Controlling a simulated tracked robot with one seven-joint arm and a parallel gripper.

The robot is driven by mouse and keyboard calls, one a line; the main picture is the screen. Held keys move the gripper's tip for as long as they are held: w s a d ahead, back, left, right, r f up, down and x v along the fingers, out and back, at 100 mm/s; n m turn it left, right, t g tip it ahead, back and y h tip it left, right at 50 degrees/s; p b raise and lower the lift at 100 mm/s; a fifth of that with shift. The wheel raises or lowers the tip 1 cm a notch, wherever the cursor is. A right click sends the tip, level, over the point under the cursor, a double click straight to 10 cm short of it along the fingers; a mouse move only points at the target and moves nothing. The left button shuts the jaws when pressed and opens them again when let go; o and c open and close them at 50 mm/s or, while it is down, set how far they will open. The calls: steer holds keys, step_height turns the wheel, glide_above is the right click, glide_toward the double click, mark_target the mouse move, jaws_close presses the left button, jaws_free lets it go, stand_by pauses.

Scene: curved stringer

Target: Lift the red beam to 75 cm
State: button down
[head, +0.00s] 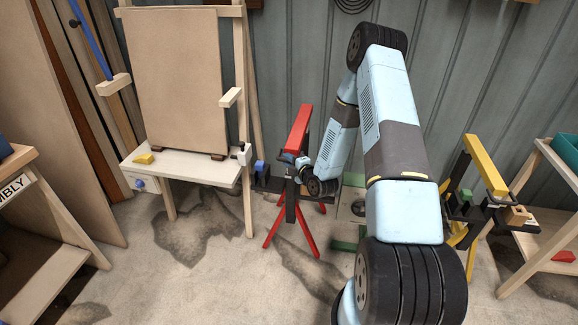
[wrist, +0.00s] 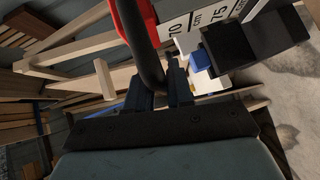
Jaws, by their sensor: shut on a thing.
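The red beam (head: 298,128) sits at the top of a stand with red legs (head: 273,228) in the head view, sloping away from me. Part of it shows as a red edge at the top of the wrist view (wrist: 127,20). My gripper (head: 300,164) is at the stand just below the beam. In the wrist view its dark fingers (wrist: 162,90) are shut on a dark curved handle (wrist: 148,55) beside the red edge. A white scale (wrist: 207,24) there reads 70 and 75 cm, with a black block (wrist: 270,32) next to it. The exact beam height is unclear.
A yellow beam (head: 484,165) on a similar stand is at the right, beside a wooden shelf (head: 545,170). A wooden easel-like bench with a large board (head: 175,80) stands at the left. A ribbed grey wall (head: 285,60) is behind. Stained floor lies open in front.

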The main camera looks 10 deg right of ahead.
steer(key=shift+a, duration=0.1)
steer(key=c, duration=1.1)
jaws_free()
steer(key=v, duration=1.4)
steer(key=shift+w, duration=0.15)
